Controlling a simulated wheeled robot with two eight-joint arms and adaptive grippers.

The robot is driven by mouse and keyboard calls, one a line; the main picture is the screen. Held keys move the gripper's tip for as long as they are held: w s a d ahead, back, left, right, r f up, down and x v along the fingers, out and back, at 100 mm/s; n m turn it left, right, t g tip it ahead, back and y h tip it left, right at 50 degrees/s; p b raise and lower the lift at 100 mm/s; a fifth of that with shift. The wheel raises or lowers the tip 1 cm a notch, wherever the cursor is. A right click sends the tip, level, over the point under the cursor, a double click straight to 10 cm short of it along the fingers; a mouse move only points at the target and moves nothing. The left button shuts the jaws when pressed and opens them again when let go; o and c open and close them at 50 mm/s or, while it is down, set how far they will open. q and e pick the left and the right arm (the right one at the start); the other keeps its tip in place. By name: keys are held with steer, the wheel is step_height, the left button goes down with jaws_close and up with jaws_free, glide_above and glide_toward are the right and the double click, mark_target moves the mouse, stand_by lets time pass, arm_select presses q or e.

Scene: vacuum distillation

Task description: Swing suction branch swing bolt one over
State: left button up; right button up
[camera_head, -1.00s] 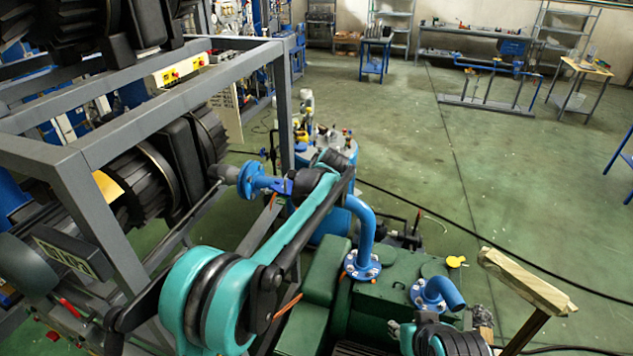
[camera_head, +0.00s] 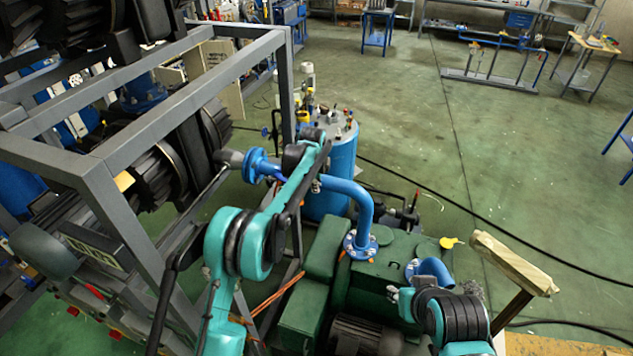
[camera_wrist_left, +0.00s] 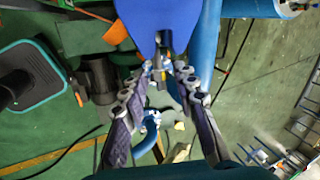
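The suction branch is a blue pipe (camera_head: 352,190) with a flanged joint (camera_head: 262,167) at its left end, beside the grey frame. In the left wrist view, a blue body (camera_wrist_left: 158,22) fills the top centre, and a small metal bolt (camera_wrist_left: 160,68) hangs below it. My left gripper (camera_wrist_left: 164,72) has its two fingers apart, tips on either side of the bolt; I cannot tell whether they touch it. In the head view my left arm reaches over to the joint and hides the bolt and fingers. My right arm is low at the right; its fingers are not clear.
The grey frame (camera_head: 130,130) with dark ribbed machinery stands close on the left. A blue tank (camera_head: 338,170) stands behind the pipe. A green pump housing (camera_head: 375,268) lies below it, with a wooden beam (camera_head: 513,262) to its right.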

arm_select(q)
steer(key=shift+f, duration=0.1)
jaws_close()
steer(key=shift+w+a+h+b, duration=0.1)
steer(key=shift+a+h+b, duration=0.35)
steer(key=shift+h, duration=0.25)
steer(key=shift+r+g+h, duration=0.5)
steer(key=shift+h, duration=0.2)
jaws_free()
steer(key=shift+a, duration=0.1)
